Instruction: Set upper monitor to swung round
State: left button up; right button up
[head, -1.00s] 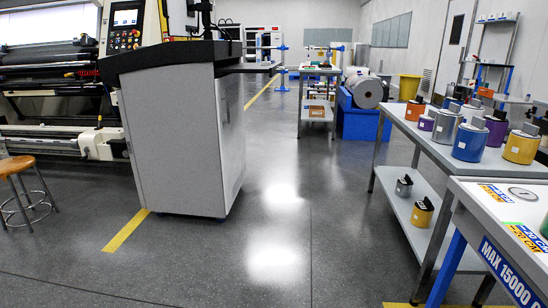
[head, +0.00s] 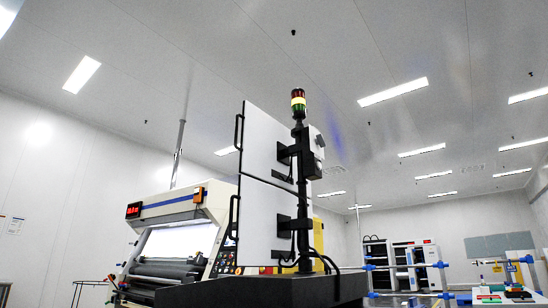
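The upper monitor (head: 261,146) is a pale, flat panel with a black handle on its left edge. A black bracket joins its right side to a dark upright pole (head: 302,195). It is seen at a slant, directly above the lower monitor (head: 262,215), a similar pale panel with its own handle and bracket. A narrow gap separates the two panels. I cannot tell whether their pale faces are screens or backs. Neither of my grippers is in view.
The pole stands on a dark console top (head: 260,290) and carries a red, yellow and green signal light (head: 298,103). A printing machine (head: 180,240) stands behind on the left. Blue-jointed racks and a bench are at the far right. The space above is clear to the ceiling.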

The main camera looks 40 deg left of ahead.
aim_at(265, 156)
jog(key=i+l+u, duration=0.2)
jog(key=i, duration=0.3)
jog(key=i+l+u, duration=0.2)
jog(key=i, duration=0.35)
jog(key=i+l+u, duration=0.25)
jog(key=i, duration=0.25)
jog(key=j, duration=0.1)
